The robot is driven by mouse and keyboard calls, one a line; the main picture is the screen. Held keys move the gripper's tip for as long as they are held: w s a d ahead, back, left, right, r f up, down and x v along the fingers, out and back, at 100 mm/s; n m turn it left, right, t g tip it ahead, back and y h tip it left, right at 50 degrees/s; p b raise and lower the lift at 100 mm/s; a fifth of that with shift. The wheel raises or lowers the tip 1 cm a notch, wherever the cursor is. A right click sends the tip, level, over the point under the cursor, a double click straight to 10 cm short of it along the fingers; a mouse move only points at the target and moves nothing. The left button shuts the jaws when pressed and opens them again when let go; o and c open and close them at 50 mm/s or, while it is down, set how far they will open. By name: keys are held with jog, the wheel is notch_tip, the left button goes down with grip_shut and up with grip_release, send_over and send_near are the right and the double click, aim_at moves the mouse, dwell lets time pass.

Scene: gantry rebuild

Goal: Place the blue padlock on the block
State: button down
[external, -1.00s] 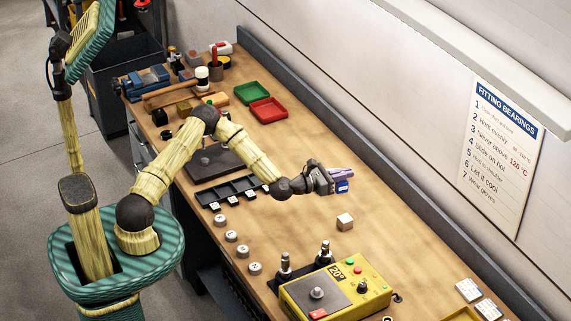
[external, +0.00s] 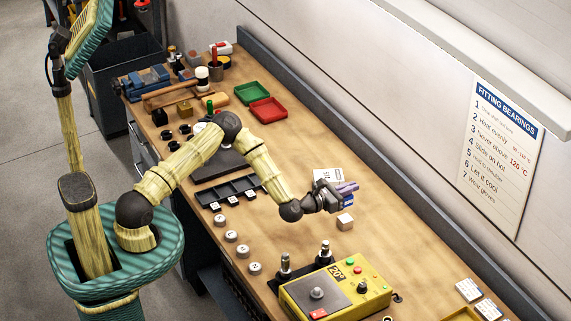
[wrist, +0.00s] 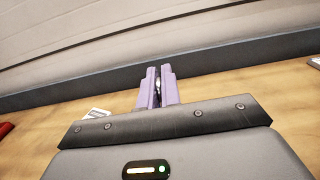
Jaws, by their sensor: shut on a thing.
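My gripper (external: 346,187) has purple fingers and is shut on the blue padlock (external: 348,201), which hangs below the fingertips above the bench. The block (external: 345,222) is a small pale wooden cube on the bench, just below the padlock in the external view. The padlock seems clear of the block, but the height between them is hard to judge. In the wrist view the fingers (wrist: 159,88) are close together, with a small bright piece between them. The padlock's body and the block are hidden there.
A white printed card (external: 325,176) lies behind my gripper. A yellow control box (external: 335,292) with dark posts stands nearer the front. Green (external: 251,92) and red trays (external: 268,110) lie farther back. A dark ledge runs along the wall. The bench right of the block is clear.

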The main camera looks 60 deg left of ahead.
aim_at(348, 201)
jog(key=shift+f, duration=0.7)
notch_tip(348, 201, down, 4)
jog(key=shift+r+p, duration=0.2)
jog(key=shift+p, duration=0.4)
jog(key=shift+f, duration=0.1)
jog(key=shift+f+b, duration=0.2)
jog(key=shift+b, duration=0.1)
jog(key=c, duration=1.6)
grip_release()
jog(key=shift+r, duration=0.1)
